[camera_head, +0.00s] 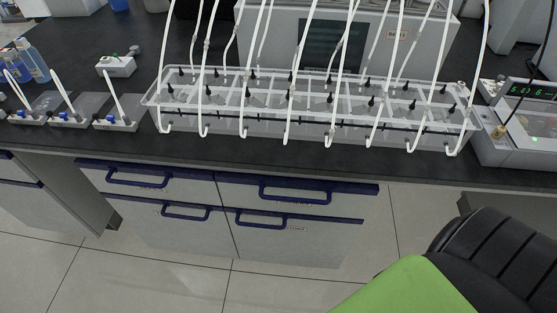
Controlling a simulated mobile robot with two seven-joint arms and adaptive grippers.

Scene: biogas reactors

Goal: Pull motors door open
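A white cabinet (180,238) stands under the dark lab bench. It has two upper fronts with blue handles, one at the left (138,181) and one at the right (295,194). Below them are two more fronts with blue handles, left (186,214) and right (258,220). All the fronts look closed. Small labels show near the handles but are too small to read, so I cannot tell which front is the motors door. Neither of my grippers is in view.
A black chair (500,250) with a green part (410,290) stands in front at the lower right. On the bench (100,150) are a clear reactor rack (300,137) with white tubes and a device with a green display (535,92). Tiled floor before the cabinet's left is clear.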

